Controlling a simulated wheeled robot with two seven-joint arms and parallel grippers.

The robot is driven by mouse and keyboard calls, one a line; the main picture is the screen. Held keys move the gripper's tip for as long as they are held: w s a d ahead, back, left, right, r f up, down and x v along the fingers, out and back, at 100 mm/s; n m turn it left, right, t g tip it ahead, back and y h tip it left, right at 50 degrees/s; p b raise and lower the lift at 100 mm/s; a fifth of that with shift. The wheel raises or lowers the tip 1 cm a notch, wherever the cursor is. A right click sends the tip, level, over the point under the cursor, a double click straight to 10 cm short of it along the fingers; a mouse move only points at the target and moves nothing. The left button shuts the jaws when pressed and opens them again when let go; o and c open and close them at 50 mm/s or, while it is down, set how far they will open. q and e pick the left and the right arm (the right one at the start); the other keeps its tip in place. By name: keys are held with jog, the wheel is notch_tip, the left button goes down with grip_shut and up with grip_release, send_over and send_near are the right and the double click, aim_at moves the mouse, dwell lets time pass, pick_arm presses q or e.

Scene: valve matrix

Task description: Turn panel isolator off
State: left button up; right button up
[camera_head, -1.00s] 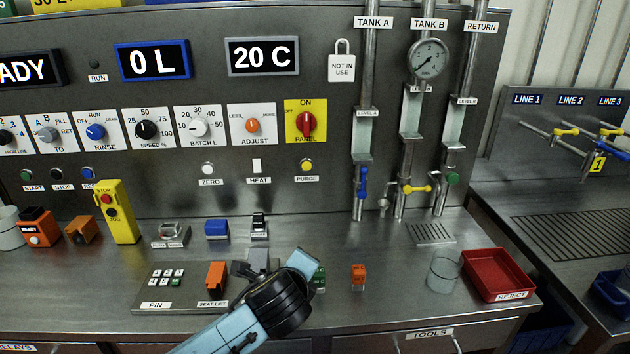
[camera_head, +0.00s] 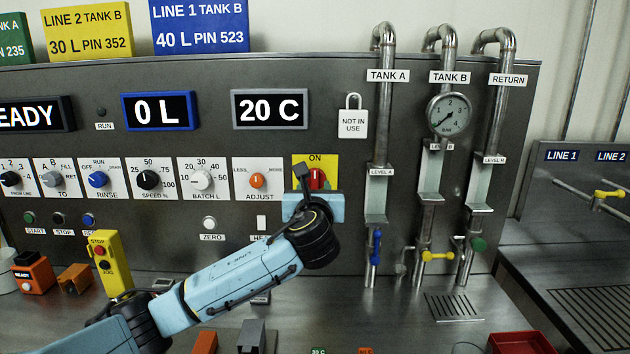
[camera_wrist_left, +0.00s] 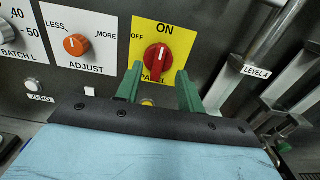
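The panel isolator is a red rotary knob on a yellow plate marked ON, OFF and PANEL. In the head view the knob (camera_head: 317,179) is partly hidden behind my left gripper (camera_head: 303,178). In the left wrist view the knob (camera_wrist_left: 158,58) shows whole, its white mark pointing up toward ON. I cannot tell whether the fingers touch the panel. My right gripper is not in view.
The orange ADJUST knob (camera_head: 257,181) is left of the isolator. The TANK A pipe (camera_head: 377,215) with a blue valve handle (camera_head: 376,246) stands close on the right. A NOT IN USE padlock tag (camera_head: 353,122) hangs above right. Several small items stand on the bench below.

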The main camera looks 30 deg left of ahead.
aim_at(315, 177)
pick_arm(q)
jog(key=shift+x, duration=3.05)
jog(key=shift+d, duration=0.1)
grip_shut()
